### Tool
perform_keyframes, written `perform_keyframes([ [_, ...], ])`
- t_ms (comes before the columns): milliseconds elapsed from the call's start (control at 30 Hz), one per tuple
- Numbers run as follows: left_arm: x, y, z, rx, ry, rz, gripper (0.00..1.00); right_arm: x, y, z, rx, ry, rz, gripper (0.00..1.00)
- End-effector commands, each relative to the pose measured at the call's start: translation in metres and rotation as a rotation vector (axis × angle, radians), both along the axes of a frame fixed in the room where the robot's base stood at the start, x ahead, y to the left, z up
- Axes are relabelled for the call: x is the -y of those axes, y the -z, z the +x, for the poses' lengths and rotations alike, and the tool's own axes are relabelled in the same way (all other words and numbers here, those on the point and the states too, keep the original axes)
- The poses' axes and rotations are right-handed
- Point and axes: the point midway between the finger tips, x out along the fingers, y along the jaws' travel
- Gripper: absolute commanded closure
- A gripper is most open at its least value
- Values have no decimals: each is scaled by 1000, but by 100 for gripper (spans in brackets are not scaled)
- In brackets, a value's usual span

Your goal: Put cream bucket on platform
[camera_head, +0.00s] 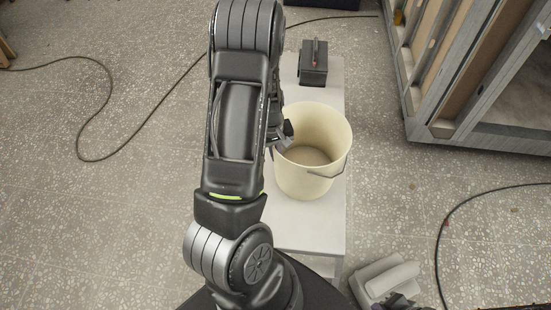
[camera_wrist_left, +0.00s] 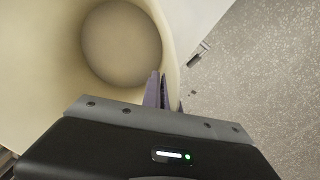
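The cream bucket (camera_head: 310,178) is upright and open-topped, with a thin wire handle on its right side. It appears over the long white platform (camera_head: 305,235); I cannot tell whether its base touches it. My left gripper (camera_head: 284,138) is at the bucket's left rim, partly hidden by my arm. In the left wrist view, the fingers (camera_wrist_left: 160,88) are close together at the wall of the bucket (camera_wrist_left: 60,70) and appear shut on its rim. A dark part at the bottom right of the head view may be my right gripper (camera_head: 402,302); its fingers are unclear.
A dark box with a handle (camera_head: 313,65) stands on the platform's far end. A light grey block-like item (camera_head: 384,280) is at lower right. A grey-framed structure (camera_head: 455,75) stands at upper right. Black cables (camera_head: 110,85) lie on the speckled floor, which is otherwise mostly clear.

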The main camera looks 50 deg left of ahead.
Motion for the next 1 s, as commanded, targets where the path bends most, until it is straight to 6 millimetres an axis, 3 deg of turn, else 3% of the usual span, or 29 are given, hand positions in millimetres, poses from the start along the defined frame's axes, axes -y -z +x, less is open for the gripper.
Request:
perform_keyframes([
  [200, 0, 29, -1, -3, -2, -1, 100, 0, 1, 0, 0, 0, 0, 100],
  [633, 0, 36, 0, 1, 0, 0, 100, 0, 5, 1, 1, -1, 1, 100],
  [900, 0, 35, -1, 0, 0, -1, 76, 0, 4, 0, 1, -1, 1, 100],
  [1000, 0, 35, -1, 0, 0, -1, 75, 0, 4, 1, 1, -1, 1, 100],
])
